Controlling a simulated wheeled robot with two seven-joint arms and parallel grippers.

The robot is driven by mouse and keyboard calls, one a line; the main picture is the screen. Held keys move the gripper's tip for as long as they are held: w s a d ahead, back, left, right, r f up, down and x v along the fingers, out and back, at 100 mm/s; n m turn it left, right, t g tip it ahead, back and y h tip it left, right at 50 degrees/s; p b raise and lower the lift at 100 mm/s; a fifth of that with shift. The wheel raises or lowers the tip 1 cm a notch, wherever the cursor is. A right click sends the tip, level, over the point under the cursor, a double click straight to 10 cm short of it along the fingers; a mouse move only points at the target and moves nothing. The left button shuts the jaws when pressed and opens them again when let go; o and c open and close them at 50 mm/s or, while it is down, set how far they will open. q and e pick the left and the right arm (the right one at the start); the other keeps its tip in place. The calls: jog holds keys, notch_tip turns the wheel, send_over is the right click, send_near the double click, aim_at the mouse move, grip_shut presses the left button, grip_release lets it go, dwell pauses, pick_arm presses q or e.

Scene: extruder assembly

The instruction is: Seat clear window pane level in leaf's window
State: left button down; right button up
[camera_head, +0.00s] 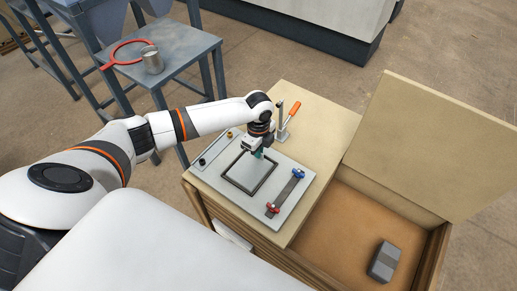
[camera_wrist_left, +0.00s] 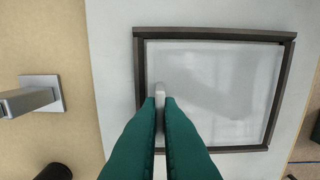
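The leaf is a light grey plate (camera_head: 284,168) on the wooden bench, also seen in the left wrist view (camera_wrist_left: 115,70). Its window has a raised dark rectangular frame (camera_head: 239,184), which the left wrist view (camera_wrist_left: 215,34) shows from above. A pale, faintly reflective surface (camera_wrist_left: 215,85) inside the frame looks like the clear pane; how level it lies I cannot tell. My left gripper (camera_head: 259,154) is over the frame's far edge. Its green fingers (camera_wrist_left: 161,105) are closed around a small light grey upright piece, perhaps a grip on the pane. My right gripper is not in view.
A bar with blue and red knobs (camera_head: 286,192) lies to the right of the frame. An orange-handled clamp (camera_head: 289,118) stands behind it. The open bin (camera_head: 345,225) at right holds a grey block (camera_head: 384,262). A side table (camera_head: 183,52) holds a metal cup (camera_head: 153,63).

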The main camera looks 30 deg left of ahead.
pick_arm(q)
jog(key=c, duration=1.5)
grip_release()
jog(key=shift+c, duration=0.2)
jog(key=shift+r, duration=0.1)
notch_tip(320, 180, up, 12)
jog(key=b, duration=0.2)
